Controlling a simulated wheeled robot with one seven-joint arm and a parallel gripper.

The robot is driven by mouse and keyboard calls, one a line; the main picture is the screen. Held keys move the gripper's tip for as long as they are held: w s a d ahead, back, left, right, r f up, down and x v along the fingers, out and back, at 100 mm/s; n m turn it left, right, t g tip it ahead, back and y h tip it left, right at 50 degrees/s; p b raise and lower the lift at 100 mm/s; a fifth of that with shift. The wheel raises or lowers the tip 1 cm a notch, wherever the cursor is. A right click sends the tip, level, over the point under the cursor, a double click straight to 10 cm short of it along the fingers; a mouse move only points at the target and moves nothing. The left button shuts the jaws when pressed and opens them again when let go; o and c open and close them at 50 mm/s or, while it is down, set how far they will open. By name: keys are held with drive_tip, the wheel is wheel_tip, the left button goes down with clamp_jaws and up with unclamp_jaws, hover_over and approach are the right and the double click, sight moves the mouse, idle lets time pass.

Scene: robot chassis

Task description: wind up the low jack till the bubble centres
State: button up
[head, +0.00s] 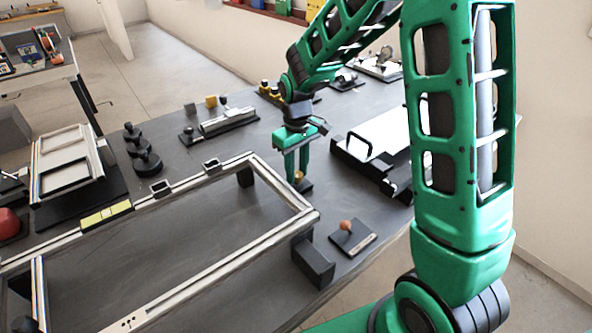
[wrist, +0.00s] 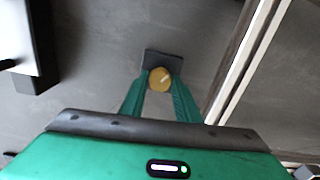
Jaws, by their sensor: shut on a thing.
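A round brass-coloured knob (wrist: 159,79) with a pale pointer line sits on a small dark base (wrist: 162,57). I take it for the jack's winding knob. My gripper (head: 296,177) points down with its green fingers on either side of the knob, shut on it. The wrist view also shows my gripper (wrist: 159,86) around the knob. A pale metal frame (head: 238,247) lies beside it on dark blocks, one of them at the near corner (head: 313,262). I cannot make out a bubble or which corner is low.
An orange ball knob (head: 346,225) on a dark plate stands nearer the table edge. Black round knobs (head: 143,150) and a clamp-like fixture (head: 222,122) stand behind the frame. Bare table lies between.

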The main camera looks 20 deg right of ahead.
sight(297, 173)
drive_tip(key=shift+w+d+m, duration=0.1)
drive_tip(key=shift+w+m, duration=0.05)
drive_tip(key=shift+m, duration=0.75)
drive_tip(key=shift+r, duration=0.1)
drive_tip(key=o, duration=1)
drive_tip(key=shift+o, duration=0.2)
wheel_tip(297, 173, up, 11)
drive_tip(key=shift+f, duration=0.2)
